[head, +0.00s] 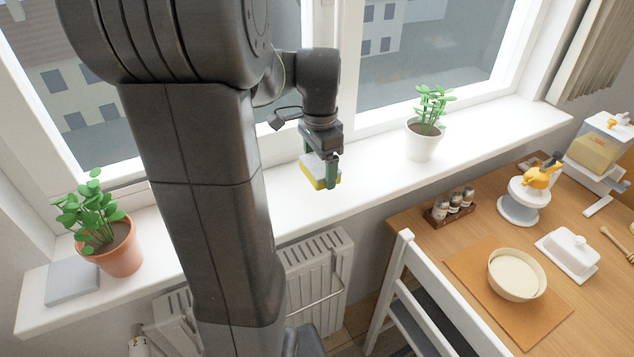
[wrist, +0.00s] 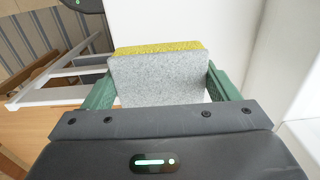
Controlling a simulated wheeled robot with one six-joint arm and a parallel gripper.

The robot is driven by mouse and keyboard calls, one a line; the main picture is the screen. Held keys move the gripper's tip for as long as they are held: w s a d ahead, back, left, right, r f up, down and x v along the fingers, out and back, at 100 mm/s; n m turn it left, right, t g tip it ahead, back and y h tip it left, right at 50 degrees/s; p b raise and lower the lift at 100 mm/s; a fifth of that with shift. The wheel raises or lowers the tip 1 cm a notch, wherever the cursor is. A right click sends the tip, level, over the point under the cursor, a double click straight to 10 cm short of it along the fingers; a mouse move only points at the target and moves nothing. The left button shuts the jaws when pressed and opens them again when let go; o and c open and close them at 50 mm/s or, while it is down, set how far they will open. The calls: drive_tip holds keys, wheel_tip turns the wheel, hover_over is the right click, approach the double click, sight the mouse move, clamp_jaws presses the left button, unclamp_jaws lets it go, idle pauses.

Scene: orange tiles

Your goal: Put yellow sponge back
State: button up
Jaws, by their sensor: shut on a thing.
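The yellow sponge (head: 328,184) shows in the head view as a block with a pale upper part and a yellow lower part. My gripper (head: 324,174) is shut on it with green fingers, at or just above the white windowsill (head: 375,172); I cannot tell if the sponge touches the sill. In the wrist view the sponge (wrist: 158,78) is between the green fingers (wrist: 160,88), its grey face toward the camera and a yellow layer along the far edge.
A white-potted plant (head: 423,140) stands on the sill to the right. A terracotta-potted plant (head: 115,250) and a grey slab (head: 72,284) are at the left end. Below are a radiator (head: 318,275), a white chair (head: 445,315) and a wooden table (head: 470,235) with dishes.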

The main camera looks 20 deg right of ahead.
sight(319, 195)
drive_tip(key=shift+f, duration=2.95)
drive_tip(key=o, duration=0.8)
wheel_tip(319, 195, up, 12)
